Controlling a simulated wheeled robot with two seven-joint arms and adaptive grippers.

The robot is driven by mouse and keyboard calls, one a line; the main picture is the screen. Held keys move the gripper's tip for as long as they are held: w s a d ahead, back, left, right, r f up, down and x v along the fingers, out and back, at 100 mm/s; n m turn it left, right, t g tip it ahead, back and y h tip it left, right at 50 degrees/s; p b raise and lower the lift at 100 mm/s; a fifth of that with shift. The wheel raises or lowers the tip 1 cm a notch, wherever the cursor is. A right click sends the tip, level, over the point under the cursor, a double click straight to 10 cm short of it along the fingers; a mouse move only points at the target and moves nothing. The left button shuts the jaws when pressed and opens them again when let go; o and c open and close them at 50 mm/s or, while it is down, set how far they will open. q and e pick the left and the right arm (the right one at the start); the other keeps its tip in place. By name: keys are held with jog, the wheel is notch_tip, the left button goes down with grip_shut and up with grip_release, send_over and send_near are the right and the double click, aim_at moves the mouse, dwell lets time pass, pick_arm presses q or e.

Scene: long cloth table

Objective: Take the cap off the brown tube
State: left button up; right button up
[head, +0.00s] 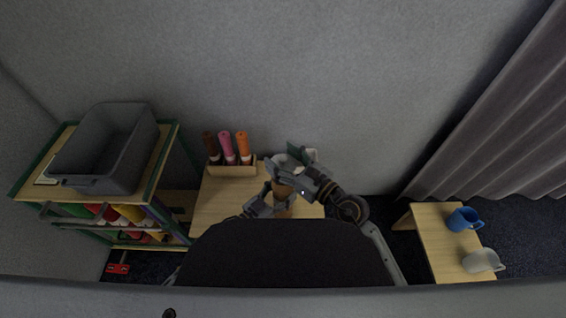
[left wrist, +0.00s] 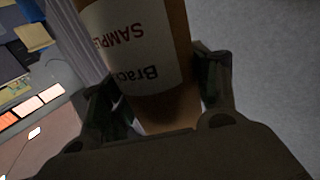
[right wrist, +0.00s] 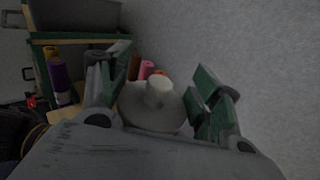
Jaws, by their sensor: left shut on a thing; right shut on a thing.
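The brown tube (left wrist: 172,112) stands between the fingers of my left gripper (left wrist: 158,85), which is shut on it. Its white label with "SAMPLE" lettering shows in the left wrist view, and its top runs out of that view. In the head view the tube (head: 284,196) is partly covered by my right gripper (head: 291,165), above my left gripper (head: 268,203). In the right wrist view a pale round cap with a knob (right wrist: 152,108) sits between the fingers of my right gripper (right wrist: 163,85), shut on it. Whether cap and tube touch is hidden.
A wooden rack (head: 232,171) holds brown, pink and orange markers on the table (head: 212,205), left of my grippers. A shelf with a grey bin (head: 108,150) stands farther left. A small side table (head: 437,235) at right carries a blue mug (head: 464,219) and a pale jug (head: 482,261).

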dwell(0.3)
pick_arm(q)
jog(key=o, duration=1.5)
jog(key=shift+s+a, duration=0.1)
jog(key=shift+v, duration=5.85)
